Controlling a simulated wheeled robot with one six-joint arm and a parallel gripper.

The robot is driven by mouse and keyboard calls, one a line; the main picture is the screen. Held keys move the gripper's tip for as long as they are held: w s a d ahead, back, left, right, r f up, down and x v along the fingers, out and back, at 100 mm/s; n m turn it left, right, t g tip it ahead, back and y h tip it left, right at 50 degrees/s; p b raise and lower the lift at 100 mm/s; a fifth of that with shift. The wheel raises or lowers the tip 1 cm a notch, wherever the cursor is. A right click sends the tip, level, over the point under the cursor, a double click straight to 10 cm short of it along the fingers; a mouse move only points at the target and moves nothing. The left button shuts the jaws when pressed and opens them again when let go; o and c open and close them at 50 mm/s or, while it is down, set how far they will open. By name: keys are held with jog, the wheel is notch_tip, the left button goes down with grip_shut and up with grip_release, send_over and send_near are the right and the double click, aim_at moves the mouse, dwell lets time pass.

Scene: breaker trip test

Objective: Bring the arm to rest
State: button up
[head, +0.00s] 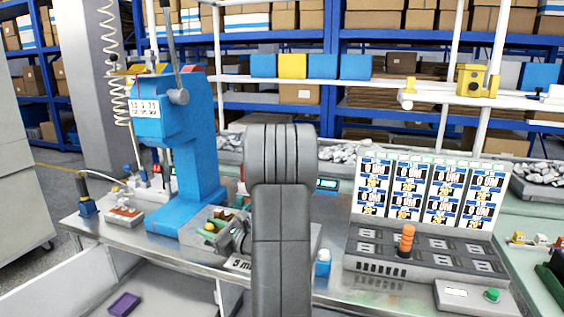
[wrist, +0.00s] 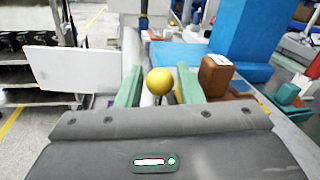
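My arm stands upright in the middle of the head view, and its grey links cover part of the bench. My gripper (wrist: 160,86) shows in the wrist view, with two green fingers spread apart. A yellow ball knob (wrist: 160,81) appears between the fingers, with a gap on each side. I cannot tell how far beyond the fingertips it is. In the head view my gripper cannot be clearly made out. The breaker test unit (head: 376,264) stands on the bench to the right, with an orange handle (head: 407,239) upright on it.
A blue press (head: 188,150) stands left of my arm, with a grey fixture box (head: 213,222) beside it. A control box with a green button (head: 493,295) sits at the right front. A reddish-brown block (wrist: 215,75) is close to the right finger. Shelves fill the back.

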jog(key=shift+d+p, duration=0.35)
jog(key=shift+d, duration=0.4)
jog(key=shift+r, duration=0.1)
